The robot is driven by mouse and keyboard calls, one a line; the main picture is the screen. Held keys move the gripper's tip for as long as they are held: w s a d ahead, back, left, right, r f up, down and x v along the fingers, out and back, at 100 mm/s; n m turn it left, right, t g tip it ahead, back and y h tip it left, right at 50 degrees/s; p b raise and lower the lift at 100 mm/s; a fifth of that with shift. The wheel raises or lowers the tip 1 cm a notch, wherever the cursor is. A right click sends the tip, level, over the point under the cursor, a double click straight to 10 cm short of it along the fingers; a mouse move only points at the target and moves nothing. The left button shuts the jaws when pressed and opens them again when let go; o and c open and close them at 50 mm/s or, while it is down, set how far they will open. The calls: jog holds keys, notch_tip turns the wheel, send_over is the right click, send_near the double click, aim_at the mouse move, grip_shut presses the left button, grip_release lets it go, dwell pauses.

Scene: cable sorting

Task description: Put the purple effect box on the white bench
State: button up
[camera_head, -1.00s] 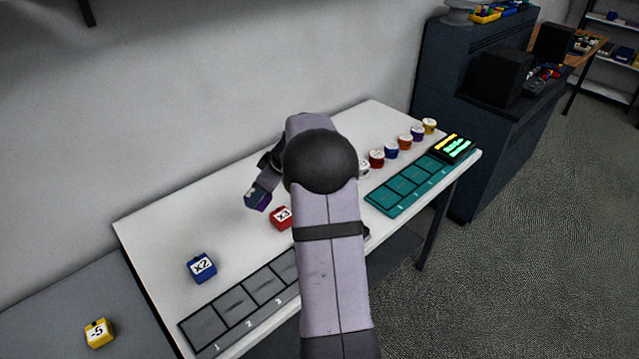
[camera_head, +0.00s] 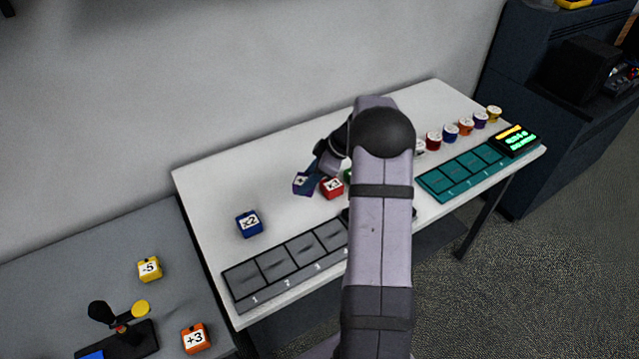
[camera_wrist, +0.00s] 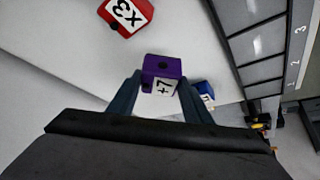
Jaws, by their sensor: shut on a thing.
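My gripper (camera_head: 305,179) is shut on the purple effect box (camera_wrist: 162,68), marked +7, which sits between its two fingers in the wrist view. In the head view the purple box (camera_head: 301,185) shows small and dark, over the white bench (camera_head: 220,188), just left of the red x3 box. I cannot tell whether it touches the bench top. My own arm hides part of the bench.
The red x3 box (camera_head: 331,188) and blue x2 box (camera_head: 249,224) stand on the bench. A slot strip (camera_head: 272,273) lies along its front, a teal strip (camera_head: 466,172) at right. Yellow (camera_head: 150,269) and orange (camera_head: 195,338) boxes are on the grey table. The bench's back left is clear.

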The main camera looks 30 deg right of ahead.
aim_at(315, 188)
jog(key=shift+f+p, duration=1)
jog(key=shift+f, duration=1.95)
jog(key=shift+f, duration=0.15)
jog(key=o, duration=1.4)
jog(key=shift+s+d+r+b, duration=0.15)
jog(key=shift+d+r+b, duration=0.1)
jog(key=shift+r+b, duration=0.2)
jog(key=b+v, duration=0.4)
jog(key=v, duration=0.7)
jog(key=shift+r, duration=0.1)
jog(key=shift+a, duration=0.1)
